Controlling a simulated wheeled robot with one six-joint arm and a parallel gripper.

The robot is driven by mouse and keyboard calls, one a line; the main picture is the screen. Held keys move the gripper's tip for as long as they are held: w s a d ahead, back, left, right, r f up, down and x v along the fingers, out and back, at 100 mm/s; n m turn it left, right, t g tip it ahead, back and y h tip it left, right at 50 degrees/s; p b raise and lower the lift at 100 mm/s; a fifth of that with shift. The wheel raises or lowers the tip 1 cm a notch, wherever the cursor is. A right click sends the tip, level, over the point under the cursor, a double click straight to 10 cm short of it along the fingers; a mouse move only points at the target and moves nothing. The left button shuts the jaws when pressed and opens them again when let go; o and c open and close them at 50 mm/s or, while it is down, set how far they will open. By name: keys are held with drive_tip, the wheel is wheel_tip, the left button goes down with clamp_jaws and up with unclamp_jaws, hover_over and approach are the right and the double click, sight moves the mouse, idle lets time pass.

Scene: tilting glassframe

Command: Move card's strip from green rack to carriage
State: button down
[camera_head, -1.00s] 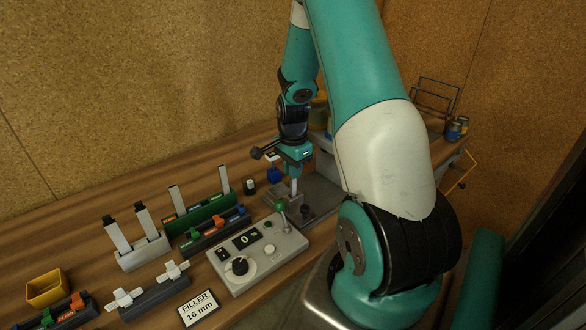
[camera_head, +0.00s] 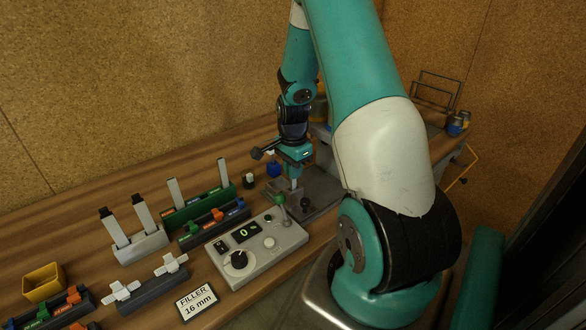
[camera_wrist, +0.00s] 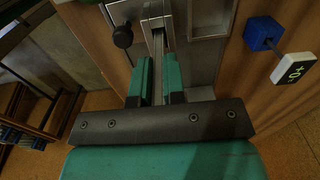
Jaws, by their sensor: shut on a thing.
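The card (camera_head: 197,301) reads "FILLER 16 mm" and stands at the bench front. The green rack (camera_head: 208,205) holds two upright pale strips, left (camera_head: 176,193) and right (camera_head: 224,172). My gripper (camera_head: 294,165) is shut on another pale strip (camera_head: 295,182), upright over the grey metal fixture at the back right. In the wrist view, the strip (camera_wrist: 158,50) sits between my teal fingers (camera_wrist: 157,80), in line with a grey slotted part, which I take for the carriage. Whether the strip's lower end touches it is hidden.
A grey control box (camera_head: 255,250) with a dial and green-topped lever stands in front of the fixture. A blue block (camera_wrist: 262,33) with a "+0" tag (camera_wrist: 294,68) is close by. A white rack (camera_head: 142,246) and yellow bin (camera_head: 43,283) are farther left.

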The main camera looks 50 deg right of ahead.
drive_tip(key=shift+f, duration=0.15)
drive_tip(key=c, duration=1.1)
unclamp_jaws()
wheel_tip(320, 180, up, 18)
drive_tip(key=b, duration=0.2)
drive_tip(key=shift+f, duration=0.25)
